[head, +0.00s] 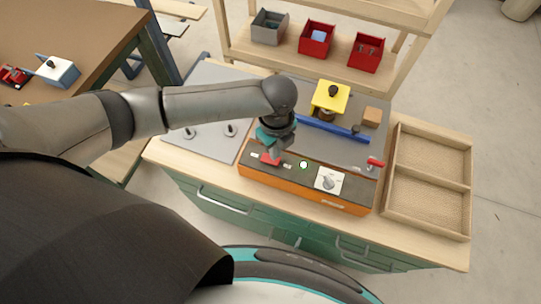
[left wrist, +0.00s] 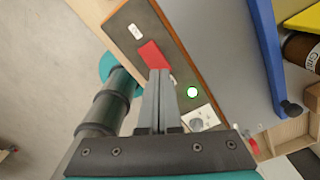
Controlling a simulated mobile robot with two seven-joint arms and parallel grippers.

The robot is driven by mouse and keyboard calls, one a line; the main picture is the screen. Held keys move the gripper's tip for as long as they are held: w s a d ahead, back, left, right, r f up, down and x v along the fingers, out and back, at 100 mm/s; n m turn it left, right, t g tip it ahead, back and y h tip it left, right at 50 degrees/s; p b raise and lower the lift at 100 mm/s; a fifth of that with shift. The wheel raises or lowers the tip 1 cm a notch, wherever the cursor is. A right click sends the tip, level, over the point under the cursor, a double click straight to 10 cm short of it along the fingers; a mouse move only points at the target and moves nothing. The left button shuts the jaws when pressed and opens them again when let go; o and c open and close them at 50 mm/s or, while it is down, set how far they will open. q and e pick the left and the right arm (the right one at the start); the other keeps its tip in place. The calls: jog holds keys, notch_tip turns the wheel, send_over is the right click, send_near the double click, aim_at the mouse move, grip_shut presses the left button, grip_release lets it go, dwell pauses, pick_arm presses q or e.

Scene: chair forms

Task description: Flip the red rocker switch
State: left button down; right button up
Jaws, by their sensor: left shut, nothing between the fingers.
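The red rocker switch (head: 268,159) sits on the dark top of an orange-edged control panel (head: 345,202). In the left wrist view the rocker switch (left wrist: 153,54) shows as a red block just beyond my fingertips. My left gripper (head: 274,150) points down over the panel at the switch and partly hides it in the head view. In the left wrist view the fingers of my left gripper (left wrist: 159,74) are together with nothing between them. The tips overlap the near edge of the switch; I cannot tell whether they touch it. My right gripper is not in view.
A white round button with a green ring (head: 303,165) and a knob on a white plate (head: 329,181) are beside the switch. A divided wooden tray (head: 388,200) stands right.

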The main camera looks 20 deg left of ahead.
pick_arm(q)
jog(key=shift+f+b, duration=0.6)
jog(key=shift+f, duration=0.6)
dwell(0.3)
jog(key=shift+r, duration=0.15)
notch_tip(320, 180, up, 7)
jog(key=p, duration=0.8)
dwell(0.3)
